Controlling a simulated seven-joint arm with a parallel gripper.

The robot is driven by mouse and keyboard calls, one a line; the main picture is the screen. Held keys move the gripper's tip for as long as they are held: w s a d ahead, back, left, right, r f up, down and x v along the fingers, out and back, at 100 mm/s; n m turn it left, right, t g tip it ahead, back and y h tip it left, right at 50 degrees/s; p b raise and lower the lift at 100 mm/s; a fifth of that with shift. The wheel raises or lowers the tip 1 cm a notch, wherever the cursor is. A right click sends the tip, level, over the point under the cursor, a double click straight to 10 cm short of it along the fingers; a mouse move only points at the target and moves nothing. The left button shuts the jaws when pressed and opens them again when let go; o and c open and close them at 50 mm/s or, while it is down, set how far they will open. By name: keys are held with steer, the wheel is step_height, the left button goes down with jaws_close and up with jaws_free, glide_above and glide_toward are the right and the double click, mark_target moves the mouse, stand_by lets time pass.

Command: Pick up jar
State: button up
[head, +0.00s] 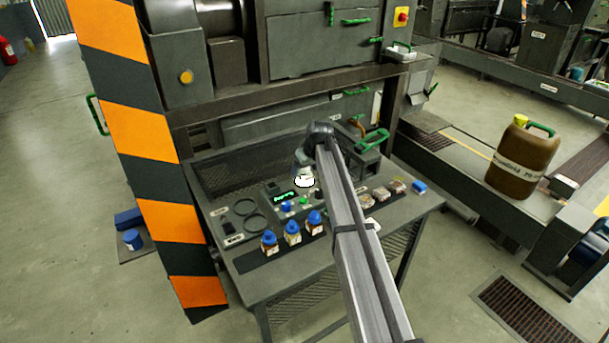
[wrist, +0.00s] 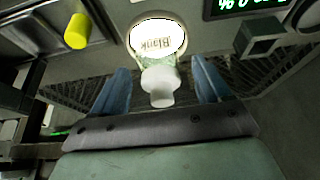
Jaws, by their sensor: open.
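A small clear jar with a white cap (wrist: 159,84) is in the middle of the wrist view, in front of a bright white disc marked "Blank" (wrist: 158,37). My gripper (wrist: 160,68) is open, with one blue finger on each side of the jar. Gaps show between the fingers and the jar, so it is not clamped. In the head view, the bright disc (head: 304,182) sits on the bench device beside its green display. The end of my arm is above it there and mostly hides the jar and fingers.
Several small jars stand on the bench, including a row with blue caps (head: 292,233). The device's buttons and display (head: 285,196) are close by. A green handle (head: 372,140) is behind to the right. A striped orange post (head: 140,130) stands left of the bench.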

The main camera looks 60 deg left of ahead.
steer(key=shift+x, duration=0.85)
steer(key=shift+c, duration=0.3)
steer(key=c, duration=1.1)
